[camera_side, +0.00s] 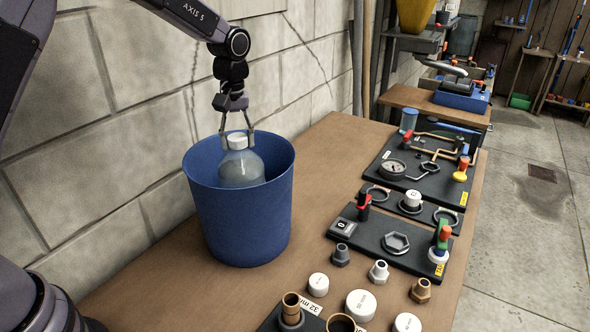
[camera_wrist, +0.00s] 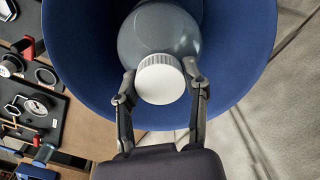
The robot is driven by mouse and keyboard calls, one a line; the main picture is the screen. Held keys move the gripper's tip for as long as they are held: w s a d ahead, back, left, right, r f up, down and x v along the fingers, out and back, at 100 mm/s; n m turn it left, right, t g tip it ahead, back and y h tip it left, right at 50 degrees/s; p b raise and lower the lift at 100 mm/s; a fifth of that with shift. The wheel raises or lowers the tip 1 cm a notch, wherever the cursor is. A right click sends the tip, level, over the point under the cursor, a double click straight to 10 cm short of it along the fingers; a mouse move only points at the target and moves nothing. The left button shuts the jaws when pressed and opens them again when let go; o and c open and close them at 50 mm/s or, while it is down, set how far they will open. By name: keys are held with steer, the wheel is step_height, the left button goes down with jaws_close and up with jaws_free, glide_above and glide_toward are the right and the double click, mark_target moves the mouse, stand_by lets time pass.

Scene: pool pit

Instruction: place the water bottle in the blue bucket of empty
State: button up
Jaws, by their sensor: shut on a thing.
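The water bottle (camera_side: 241,168) is pale and translucent with a white cap (camera_side: 237,140). It stands roughly upright inside the blue bucket (camera_side: 240,222), its lower part hidden by the bucket's front wall. My gripper (camera_side: 237,138) is above the bucket's opening, its fingers on either side of the cap. In the wrist view my gripper (camera_wrist: 160,88) is shut on the white cap (camera_wrist: 160,79), with the bottle's grey shoulder (camera_wrist: 158,32) beyond it and the blue wall (camera_wrist: 240,60) around it. I cannot tell whether the bottle touches the bucket's floor.
A block wall (camera_side: 110,130) stands close behind the bucket. To the right on the wooden bench (camera_side: 330,170) lie black boards with a gauge (camera_side: 392,168), valves and fittings. Several loose caps and nuts (camera_side: 361,304) lie at the front. Bare bench separates bucket and boards.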

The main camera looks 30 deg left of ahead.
mark_target(240, 158)
steer(key=shift+f, duration=2.4)
steer(key=o, duration=1.2)
steer(key=shift+f, duration=0.1)
